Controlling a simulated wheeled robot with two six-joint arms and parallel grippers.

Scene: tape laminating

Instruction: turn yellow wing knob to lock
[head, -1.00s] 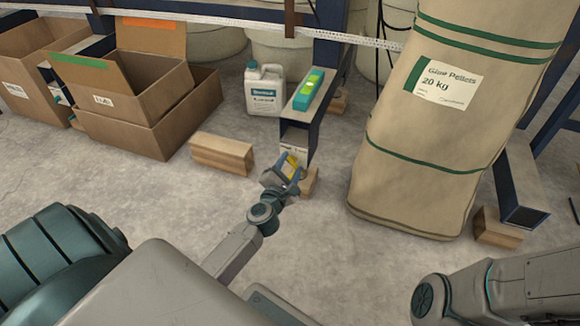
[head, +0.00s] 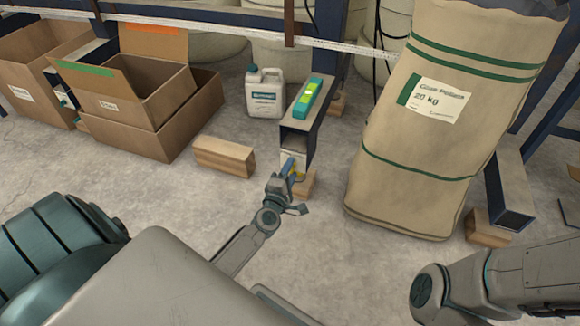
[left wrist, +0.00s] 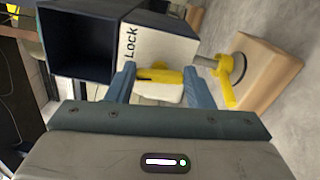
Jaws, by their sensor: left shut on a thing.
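The yellow wing knob (left wrist: 160,76) lies between the two blue fingers of my left gripper (left wrist: 158,86) in the left wrist view. The fingers close on its two ends. It sits at a pale plate labelled "Lock" (left wrist: 131,44), at the end of a dark hollow beam (left wrist: 80,42). In the head view my left gripper (head: 291,171) is at the front end of that beam, and the knob is mostly hidden there. My right gripper is outside the pictures.
Another yellow winged part (left wrist: 228,78) on a metal shaft stands beside a wooden block (left wrist: 262,68). A green level (head: 308,97) lies on the beam. A large pellet sack (head: 415,140) stands right, a white jug (head: 265,95) behind, a loose wood block (head: 224,157) left.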

